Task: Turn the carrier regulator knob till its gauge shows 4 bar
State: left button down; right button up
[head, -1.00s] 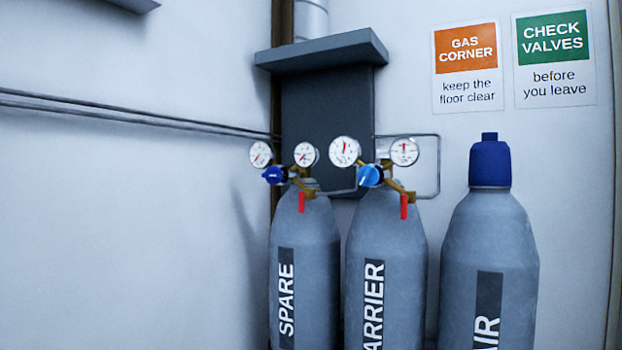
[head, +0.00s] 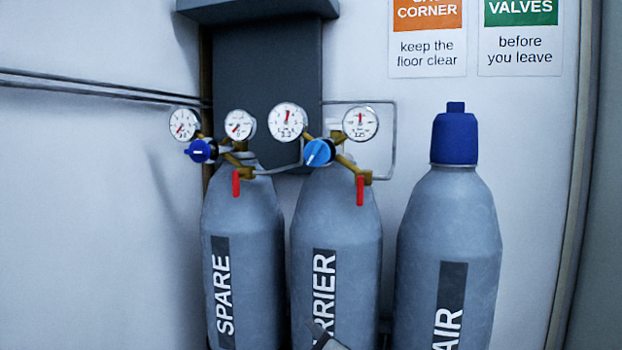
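The carrier cylinder (head: 337,218) is the middle grey one; its label is partly cut off. Its regulator knob (head: 319,152) is bright blue with a pale pointer line slanting to upper right. The larger gauge (head: 288,122) left of the knob has a red needle pointing nearly straight up; its small digits look like 3.3 but are hard to read. The other gauge (head: 360,123) on the right seems to show 125. A red lever (head: 360,190) hangs below. Neither gripper is clearly in view; a small grey part shows at the bottom edge, in front of the carrier cylinder.
The spare cylinder (head: 243,245) stands left, with a dark blue knob (head: 202,150), two gauges and a red lever (head: 235,184). The air cylinder (head: 449,250) with a blue cap (head: 455,137) stands right. A thin pipe (head: 394,145) runs behind the regulators.

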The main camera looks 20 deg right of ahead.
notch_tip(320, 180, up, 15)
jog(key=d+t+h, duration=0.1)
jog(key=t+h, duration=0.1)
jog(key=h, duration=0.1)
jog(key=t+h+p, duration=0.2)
send_near(315, 155)
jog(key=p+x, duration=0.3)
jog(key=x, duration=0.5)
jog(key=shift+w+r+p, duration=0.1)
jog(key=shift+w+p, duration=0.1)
jog(key=shift+p, duration=0.1)
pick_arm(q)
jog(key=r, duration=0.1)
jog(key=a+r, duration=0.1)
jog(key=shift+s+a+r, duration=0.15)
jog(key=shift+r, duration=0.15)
